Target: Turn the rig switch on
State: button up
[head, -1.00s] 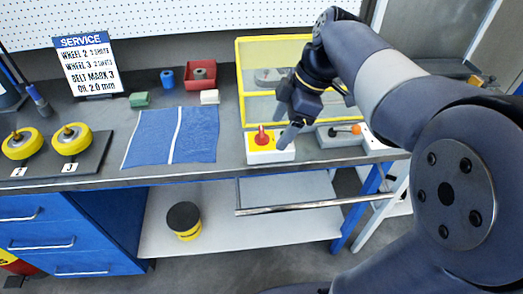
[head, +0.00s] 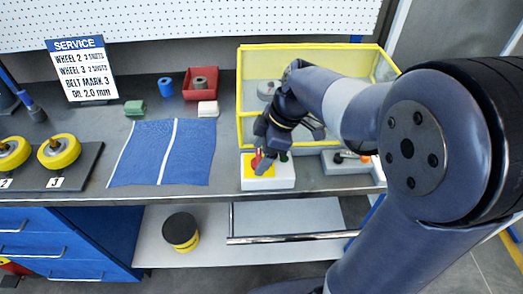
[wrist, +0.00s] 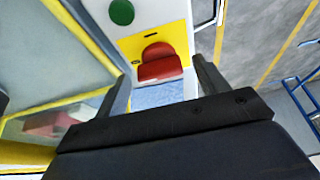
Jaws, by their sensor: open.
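The rig switch is a white box (head: 281,184) with a yellow plate and a red knob (head: 257,161), at the bench's front edge below the yellow-framed enclosure. A green button (wrist: 121,12) sits beside the plate. In the wrist view the red knob (wrist: 160,64) lies ahead between my two fingers, on the yellow plate (wrist: 176,36). My gripper (head: 262,164) is open, with its fingers at the knob in the head view; the fingers (wrist: 157,88) show apart in the wrist view. Whether a finger touches the knob I cannot tell.
The yellow-framed enclosure (head: 241,85) stands right behind the switch. A grey box with a lever (head: 345,165) is to its right. A blue cloth (head: 160,152) lies to the left, with yellow wheels (head: 59,151) further left. A shelf rail (head: 290,237) runs below.

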jog(key=shift+c, duration=0.2)
jog(key=c, duration=1)
jog(key=shift+o, duration=0.2)
